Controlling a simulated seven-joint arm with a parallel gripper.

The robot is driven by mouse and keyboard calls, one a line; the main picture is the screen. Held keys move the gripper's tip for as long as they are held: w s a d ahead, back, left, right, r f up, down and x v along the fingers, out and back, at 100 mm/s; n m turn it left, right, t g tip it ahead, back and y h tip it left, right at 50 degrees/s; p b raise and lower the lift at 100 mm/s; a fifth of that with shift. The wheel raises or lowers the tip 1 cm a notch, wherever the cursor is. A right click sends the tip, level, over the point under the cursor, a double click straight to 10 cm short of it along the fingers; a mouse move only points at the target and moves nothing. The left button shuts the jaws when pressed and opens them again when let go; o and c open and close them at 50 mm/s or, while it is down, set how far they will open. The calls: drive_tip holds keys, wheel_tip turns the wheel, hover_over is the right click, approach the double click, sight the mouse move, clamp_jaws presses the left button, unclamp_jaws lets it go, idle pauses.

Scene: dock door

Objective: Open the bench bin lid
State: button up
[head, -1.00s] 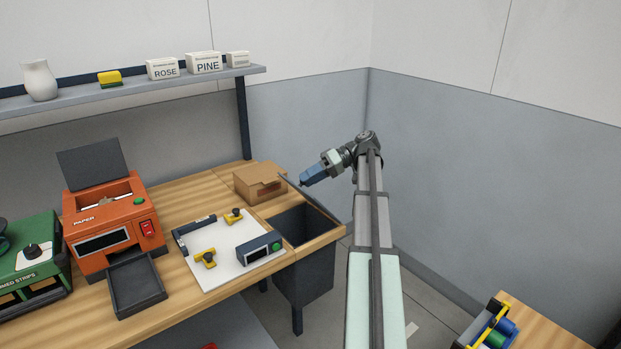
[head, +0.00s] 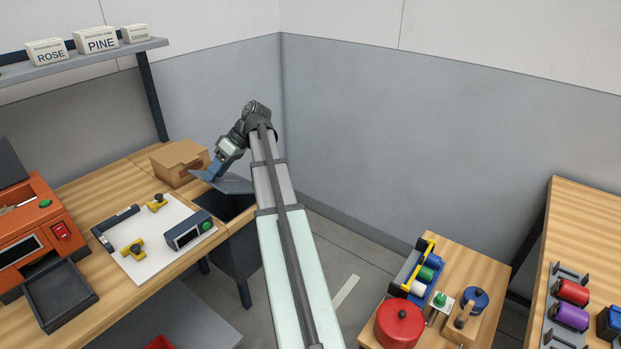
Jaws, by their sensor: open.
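The bench bin (head: 236,250) is a dark grey box set into the bench's right end. Its dark opening shows below the lid. The lid (head: 234,185) is a grey panel that stands raised and tilted over the far part of the opening, so the bin is at least partly open. My gripper (head: 211,172) has blue fingers and points down and left at the lid's left end. The fingers overlap the lid in the picture; I cannot tell whether they touch it. The gripper is open, with nothing seen in it.
A cardboard box (head: 175,162) stands just left of the gripper. A white board (head: 158,248) with yellow clamps lies left of the bin. An orange printer (head: 35,225) is at far left. A lower table (head: 480,262) with a red canister (head: 399,325) stands at right.

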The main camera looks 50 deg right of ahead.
drive_tip(key=a+f+n+h, duration=0.1)
drive_tip(key=a+f+h, duration=0.35)
drive_tip(key=f, duration=0.25)
drive_tip(key=shift+h, duration=0.25)
drive_tip(key=v, duration=1.3)
drive_tip(key=shift+d+r, duration=0.25)
drive_tip(key=shift+r, duration=0.1)
drive_tip(key=shift+d+r, duration=0.1)
drive_tip(key=shift+r, duration=0.1)
drive_tip(key=w+d+f+m+t+h, duration=0.1)
drive_tip(key=w+d+m+h, duration=0.1)
drive_tip(key=d+h, duration=0.5)
drive_tip(key=w+d+f+m+h, duration=0.1)
drive_tip(key=d+h, duration=0.1)
drive_tip(key=d, duration=0.9)
drive_tip(key=s+d+f+g, duration=0.1)
drive_tip(key=s+d+f, duration=0.4)
drive_tip(key=f, duration=0.3)
drive_tip(key=s+d+f+m+g, duration=0.1)
drive_tip(key=s+d+f+g, duration=0.1)
drive_tip(key=s+d+f, duration=0.4)
drive_tip(key=shift+d+f+m+g, duration=0.3)
drive_tip(key=shift+d+f, duration=0.55)
drive_tip(key=shift+f, duration=0.95)
drive_tip(key=shift+w, duration=0.1)
